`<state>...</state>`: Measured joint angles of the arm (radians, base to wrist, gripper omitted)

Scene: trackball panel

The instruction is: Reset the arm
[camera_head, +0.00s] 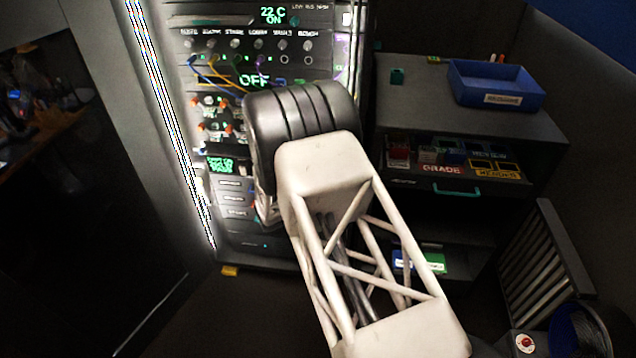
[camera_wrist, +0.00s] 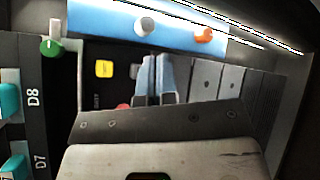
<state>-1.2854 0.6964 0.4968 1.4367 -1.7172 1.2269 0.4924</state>
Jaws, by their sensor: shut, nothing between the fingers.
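My arm (camera_head: 320,175), with pale links and a dark ribbed section, reaches up to the rack panel (camera_head: 250,255) in the head view. The arm hides my gripper there, along with part of the panel. In the wrist view my gripper (camera_wrist: 156,82) shows as two narrow bluish fingers side by side. They are shut with nothing between them, in front of a dark panel area with a yellow square (camera_wrist: 104,68). I cannot tell how far the fingertips are from the panel.
In the head view, cables (camera_head: 215,75) hang left of the arm. A shelf (camera_head: 520,125) with a blue tray (camera_head: 495,87) stands right.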

